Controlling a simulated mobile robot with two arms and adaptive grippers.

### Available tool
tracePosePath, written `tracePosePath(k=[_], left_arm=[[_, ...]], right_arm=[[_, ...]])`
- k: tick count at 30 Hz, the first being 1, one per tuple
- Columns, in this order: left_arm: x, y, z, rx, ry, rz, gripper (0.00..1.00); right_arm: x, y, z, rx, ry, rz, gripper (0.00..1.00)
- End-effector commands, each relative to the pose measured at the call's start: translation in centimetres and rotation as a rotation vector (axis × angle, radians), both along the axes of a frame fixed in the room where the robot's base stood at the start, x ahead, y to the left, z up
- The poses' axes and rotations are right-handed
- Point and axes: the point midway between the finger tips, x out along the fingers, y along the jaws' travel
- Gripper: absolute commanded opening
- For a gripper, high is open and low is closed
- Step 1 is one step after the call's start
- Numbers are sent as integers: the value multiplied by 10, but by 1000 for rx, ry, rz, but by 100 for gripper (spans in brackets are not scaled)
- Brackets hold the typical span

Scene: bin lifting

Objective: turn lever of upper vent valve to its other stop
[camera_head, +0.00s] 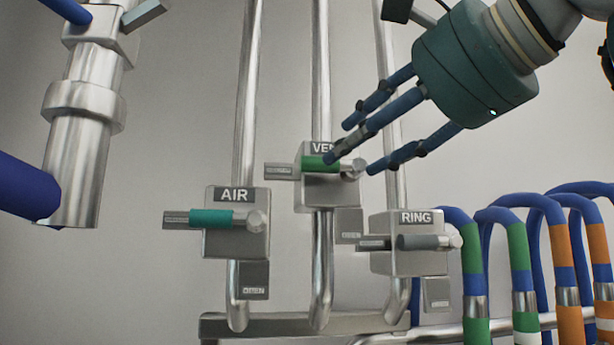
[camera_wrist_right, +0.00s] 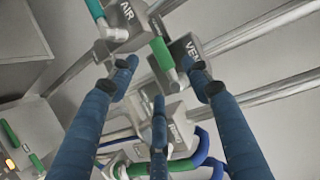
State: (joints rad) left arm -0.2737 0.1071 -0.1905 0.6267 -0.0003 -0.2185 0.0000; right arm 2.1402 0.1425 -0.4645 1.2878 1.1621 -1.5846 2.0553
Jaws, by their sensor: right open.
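The vent valve is a metal block (camera_head: 330,190) marked VENT, the highest of three in the head view; its label is partly covered by a finger. Its lever has a green sleeve (camera_head: 315,162) and lies level, pointing left from its pivot. In the right wrist view the green lever (camera_wrist_right: 161,52) shows beside the VENT block (camera_wrist_right: 187,48). My right gripper (camera_head: 352,160) is open, its blue fingers reaching in from the upper right. One fingertip overlaps the right end of the green sleeve; whether it touches cannot be told. My left gripper is not in view.
The AIR valve (camera_head: 235,235) with a teal lever stands lower left. The RING valve (camera_head: 412,258) with a grey lever stands lower right. Vertical pipes (camera_head: 247,90) run behind. Banded blue hoses (camera_head: 515,250) fill the lower right. A thick metal cylinder (camera_head: 80,160) stands left.

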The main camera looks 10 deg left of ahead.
Motion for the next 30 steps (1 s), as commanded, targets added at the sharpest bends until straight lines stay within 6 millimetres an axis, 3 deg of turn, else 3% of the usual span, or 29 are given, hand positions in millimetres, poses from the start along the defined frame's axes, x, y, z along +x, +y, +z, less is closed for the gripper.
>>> tracePosePath(k=[6,11,14,20,23,28,30], left_arm=[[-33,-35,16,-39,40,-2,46],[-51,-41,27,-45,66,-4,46],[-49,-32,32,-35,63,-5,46],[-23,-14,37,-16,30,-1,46],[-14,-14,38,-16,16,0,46],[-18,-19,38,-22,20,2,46],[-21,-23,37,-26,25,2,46]], right_arm=[[27,27,-5,-3,4,0,48],[48,48,-11,-3,4,0,48],[58,58,-14,-1,4,0,48],[68,69,-17,0,0,0,48],[69,70,-18,0,0,0,48],[69,70,-19,1,1,0,48],[69,70,-19,1,1,0,38]])
